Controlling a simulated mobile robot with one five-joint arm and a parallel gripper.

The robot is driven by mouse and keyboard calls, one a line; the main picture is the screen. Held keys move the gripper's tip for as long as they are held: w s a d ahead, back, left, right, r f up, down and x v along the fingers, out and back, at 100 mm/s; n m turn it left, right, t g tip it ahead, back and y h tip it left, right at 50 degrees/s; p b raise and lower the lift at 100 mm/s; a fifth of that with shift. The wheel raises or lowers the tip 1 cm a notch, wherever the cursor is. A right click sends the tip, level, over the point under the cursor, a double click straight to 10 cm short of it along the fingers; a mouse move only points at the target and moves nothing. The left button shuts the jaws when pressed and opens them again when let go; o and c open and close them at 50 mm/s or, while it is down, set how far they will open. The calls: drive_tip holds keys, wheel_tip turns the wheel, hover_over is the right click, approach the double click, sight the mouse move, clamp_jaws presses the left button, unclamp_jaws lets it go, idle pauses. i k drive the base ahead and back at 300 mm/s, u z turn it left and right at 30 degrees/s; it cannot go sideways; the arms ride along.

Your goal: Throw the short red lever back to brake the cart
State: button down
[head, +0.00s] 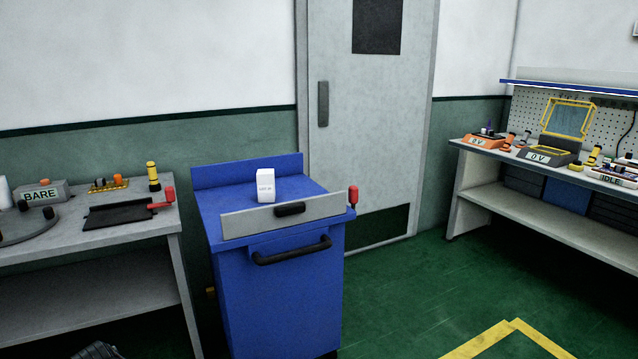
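The blue cart (277,290) stands in the middle, in front of the door. A short red lever (353,194) stands roughly upright at the cart's right side, near the top edge. Its lower end is dark and partly hidden by the cart's grey front panel (240,224). A black handle (292,250) runs across the cart's front. My gripper's fingers do not show. Only a small dark ridged piece is at the bottom left edge, and I cannot tell what it is.
A small white box (265,186) sits on the cart's top. A grey bench (150,232) at left bears a black tray (118,214) with a red-ended handle. A second bench (476,158) stands at right. Green floor (410,290) right of the cart is clear.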

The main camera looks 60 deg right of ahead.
sight(353, 190)
drive_tip(key=i, duration=0.95)
drive_tip(key=z, duration=0.55)
